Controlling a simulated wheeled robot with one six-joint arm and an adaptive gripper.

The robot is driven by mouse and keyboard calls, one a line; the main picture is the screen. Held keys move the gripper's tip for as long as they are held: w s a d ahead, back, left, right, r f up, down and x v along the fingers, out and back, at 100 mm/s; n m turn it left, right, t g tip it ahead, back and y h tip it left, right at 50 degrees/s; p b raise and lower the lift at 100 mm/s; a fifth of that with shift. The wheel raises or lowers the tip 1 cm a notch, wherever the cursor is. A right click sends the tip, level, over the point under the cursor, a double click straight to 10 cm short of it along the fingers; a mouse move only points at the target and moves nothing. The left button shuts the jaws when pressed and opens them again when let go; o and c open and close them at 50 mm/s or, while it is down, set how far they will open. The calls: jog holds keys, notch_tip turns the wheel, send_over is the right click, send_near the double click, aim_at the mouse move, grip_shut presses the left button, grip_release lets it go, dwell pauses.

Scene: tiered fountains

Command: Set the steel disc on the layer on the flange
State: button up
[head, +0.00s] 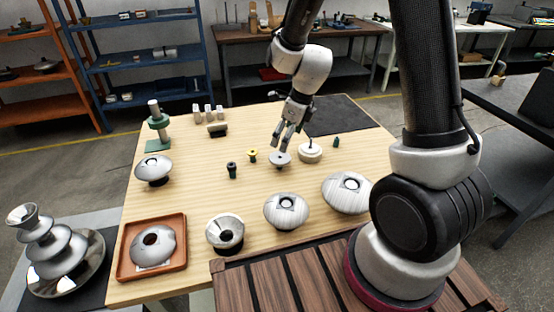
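A small grey steel-looking disc (280,160) is at the middle of the wooden table, directly below my gripper (282,146). My gripper points down with its two fingers a little apart, and the fingertips reach the disc's upper side. I cannot tell whether they grip it or whether the disc touches the table. A pale round piece (310,153) with a thin upright pin stands just right of the disc. I cannot tell for sure which piece is the flange or its layer. A green-based stand (158,145) with a grey post and green collar is at the far left.
Several bowl-like metal layers stand on the table, one (153,170) at left and others (286,211) along the front. An orange tray (182,259) holds another. A tiered fountain (62,246) stands left. Small dark and yellow pieces (252,156) are near the disc.

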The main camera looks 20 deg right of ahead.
aim_at(282, 153)
jog(key=shift+f, duration=0.2)
jog(key=x, duration=0.7)
jog(key=shift+f, duration=0.25)
jog(key=shift+c, duration=0.4)
jog(key=c, duration=1)
